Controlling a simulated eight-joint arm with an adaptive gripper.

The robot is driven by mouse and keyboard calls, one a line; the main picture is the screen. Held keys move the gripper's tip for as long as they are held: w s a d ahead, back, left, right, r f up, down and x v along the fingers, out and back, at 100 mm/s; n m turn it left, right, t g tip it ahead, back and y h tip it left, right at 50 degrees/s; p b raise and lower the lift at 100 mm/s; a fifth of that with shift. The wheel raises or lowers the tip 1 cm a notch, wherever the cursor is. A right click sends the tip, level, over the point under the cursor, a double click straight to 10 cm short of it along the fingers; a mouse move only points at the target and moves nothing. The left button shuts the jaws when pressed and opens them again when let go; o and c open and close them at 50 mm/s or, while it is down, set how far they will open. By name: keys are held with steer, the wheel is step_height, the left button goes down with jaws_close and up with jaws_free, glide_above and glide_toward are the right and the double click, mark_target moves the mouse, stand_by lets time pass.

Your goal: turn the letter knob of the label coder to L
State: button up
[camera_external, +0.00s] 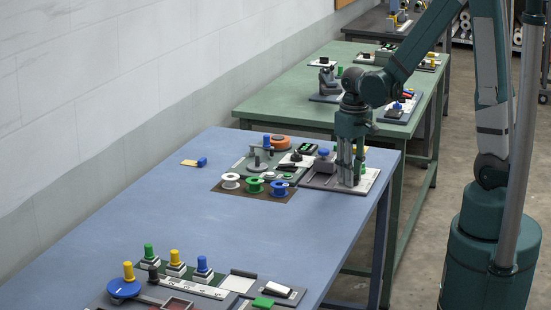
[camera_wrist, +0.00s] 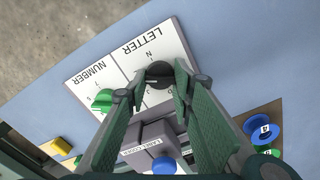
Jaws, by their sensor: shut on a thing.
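The label coder (camera_wrist: 150,140) is a grey unit with a blue button and a white plate marked LETTER and NUMBER. It also shows in the external view (camera_external: 318,180) at the right edge of the blue table. The letter knob (camera_wrist: 159,71) is black and round, under the word LETTER, and partly hidden by my fingers. My gripper (camera_wrist: 158,80) points down with its fingers on both sides of the knob, shut on it. In the external view my gripper (camera_external: 350,181) hides the knob. A few small letters show around the knob; its pointer setting cannot be read.
A green number knob (camera_wrist: 103,99) stands close to one finger. Several spools, including a white spool (camera_external: 230,181), lie left of the coder. A blue-handled stamp (camera_external: 202,162) lies farther left. The middle of the blue table (camera_external: 180,215) is clear.

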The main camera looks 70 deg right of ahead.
stand_by(0.4)
steer(key=o, duration=0.9)
steer(key=shift+r, duration=0.2)
steer(key=shift+r, duration=5.8)
steer(key=shift+a+r, duration=0.1)
